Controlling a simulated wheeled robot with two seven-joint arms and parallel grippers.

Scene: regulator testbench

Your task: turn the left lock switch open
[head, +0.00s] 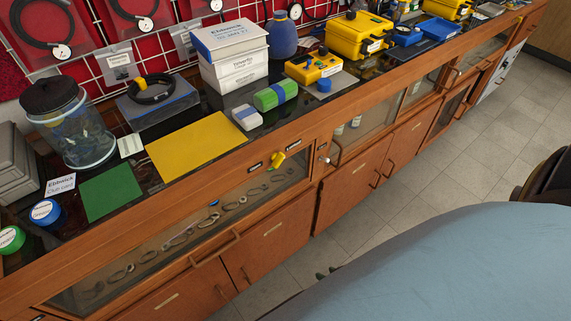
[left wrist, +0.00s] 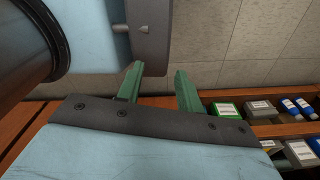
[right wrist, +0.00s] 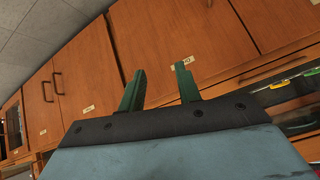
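A yellow lock switch (head: 278,160) sits on the wooden front rail of the bench in the head view, between two small labels. It looks tilted; its exact setting is too small to tell. A silver round lock (head: 323,159) is further right on the front. In the right wrist view my right gripper (right wrist: 160,68) is open and empty, facing cabinet doors. My left gripper (left wrist: 159,68) is open and empty in the left wrist view and is not visible in the head view.
A glass-fronted drawer (head: 195,222) with a bar handle lies below the switch. The benchtop holds a yellow mat (head: 197,145), a green mat (head: 111,191), white boxes (head: 232,55) and a glass jar (head: 73,125). The tiled floor (head: 440,150) before the cabinets is clear.

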